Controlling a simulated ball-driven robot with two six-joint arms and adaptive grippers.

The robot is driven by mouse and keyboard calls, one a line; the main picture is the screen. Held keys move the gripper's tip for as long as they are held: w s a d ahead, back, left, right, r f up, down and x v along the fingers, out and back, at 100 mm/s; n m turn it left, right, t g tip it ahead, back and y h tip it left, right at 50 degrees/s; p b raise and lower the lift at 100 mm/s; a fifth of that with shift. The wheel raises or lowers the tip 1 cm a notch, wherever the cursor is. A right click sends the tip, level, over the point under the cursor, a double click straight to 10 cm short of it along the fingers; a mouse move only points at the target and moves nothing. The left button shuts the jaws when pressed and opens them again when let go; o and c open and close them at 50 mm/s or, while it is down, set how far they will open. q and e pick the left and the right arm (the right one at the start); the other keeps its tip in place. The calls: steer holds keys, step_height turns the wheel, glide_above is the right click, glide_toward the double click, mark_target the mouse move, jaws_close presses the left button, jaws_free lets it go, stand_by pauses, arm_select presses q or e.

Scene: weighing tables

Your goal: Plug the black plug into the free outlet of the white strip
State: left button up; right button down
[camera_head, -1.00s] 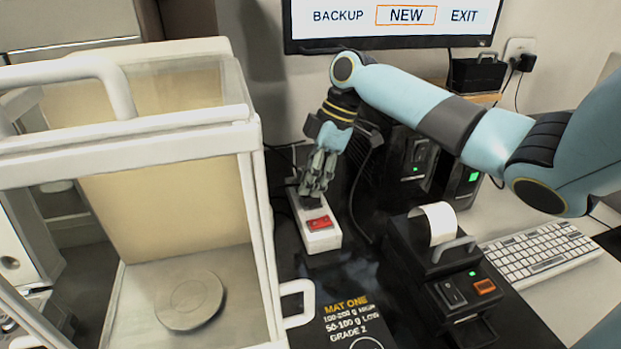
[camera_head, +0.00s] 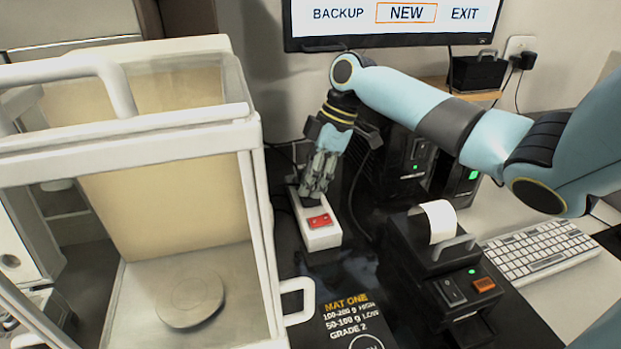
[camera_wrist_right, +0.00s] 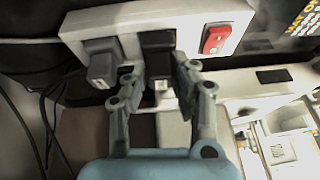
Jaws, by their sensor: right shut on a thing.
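The white strip (camera_head: 320,238) lies on the dark bench with its red switch (camera_head: 319,221) at the near end. It also spans the top of the right wrist view (camera_wrist_right: 135,28). There a grey plug (camera_wrist_right: 101,62) sits in the strip's left outlet. My right gripper (camera_head: 312,194) points down over the strip. In the right wrist view its fingers are shut on the black plug (camera_wrist_right: 158,46), between the grey plug and the switch. The black plug is against the strip's face; I cannot tell how deep it sits. My left gripper is not in view.
A glass-walled balance case (camera_head: 262,240) stands close on the left. A black printer (camera_head: 440,275) with a paper roll is at the right, beside a keyboard (camera_head: 540,252). Dark boxes with green lights (camera_head: 405,160) stand behind my right arm. A printed mat (camera_head: 345,322) lies in front.

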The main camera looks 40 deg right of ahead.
steer(key=shift+f, duration=0.45)
steer(key=c, duration=1)
jaws_free()
steer(key=shift+r, duration=5.05)
